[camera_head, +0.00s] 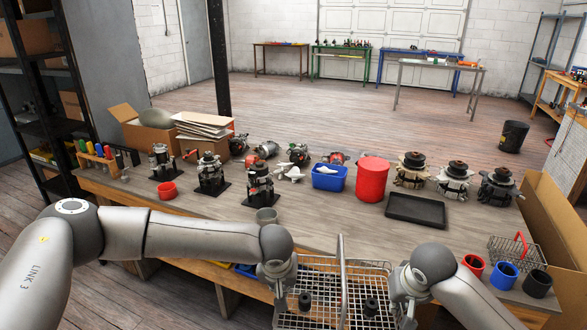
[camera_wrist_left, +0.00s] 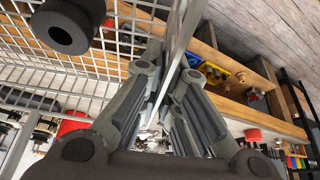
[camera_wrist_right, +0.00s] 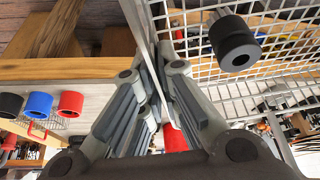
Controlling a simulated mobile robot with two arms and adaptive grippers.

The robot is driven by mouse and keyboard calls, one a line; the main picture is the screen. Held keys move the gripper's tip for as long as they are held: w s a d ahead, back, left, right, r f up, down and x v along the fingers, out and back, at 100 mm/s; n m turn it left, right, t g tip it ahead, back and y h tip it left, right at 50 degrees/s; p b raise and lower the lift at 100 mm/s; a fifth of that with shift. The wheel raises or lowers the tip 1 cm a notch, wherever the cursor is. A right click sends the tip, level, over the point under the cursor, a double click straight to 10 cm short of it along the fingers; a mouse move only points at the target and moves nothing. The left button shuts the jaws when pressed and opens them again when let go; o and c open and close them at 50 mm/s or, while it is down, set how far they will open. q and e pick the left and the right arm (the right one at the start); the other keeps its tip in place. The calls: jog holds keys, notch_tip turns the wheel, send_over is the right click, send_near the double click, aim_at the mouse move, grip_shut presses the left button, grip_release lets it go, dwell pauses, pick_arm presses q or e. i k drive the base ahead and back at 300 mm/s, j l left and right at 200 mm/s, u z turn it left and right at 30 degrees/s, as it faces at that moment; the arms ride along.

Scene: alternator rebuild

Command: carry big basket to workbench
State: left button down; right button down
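The big basket (camera_head: 318,264) is a grey wire-mesh basket with a tall upright handle (camera_head: 342,270), at the bottom centre of the head view. It overlaps the front edge of the workbench (camera_head: 330,216) in the picture; its lower part is cut off. Black round parts (camera_head: 305,301) are inside it. My left gripper (camera_wrist_left: 163,85) is shut on its side rim. My right gripper (camera_wrist_right: 152,72) is shut on the opposite side rim. One black part shows close in the left wrist view (camera_wrist_left: 65,25) and one in the right wrist view (camera_wrist_right: 235,42).
A small basket (camera_head: 513,256) and coloured cups stand at the right. Bare bench top lies behind the big basket.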

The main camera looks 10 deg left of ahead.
aim_at(390, 241)
jog(key=i, duration=0.85)
jog(key=i+j+z, duration=0.1)
jog(key=i+z, duration=0.2)
jog(key=i, duration=0.3)
jog(key=z, duration=0.25)
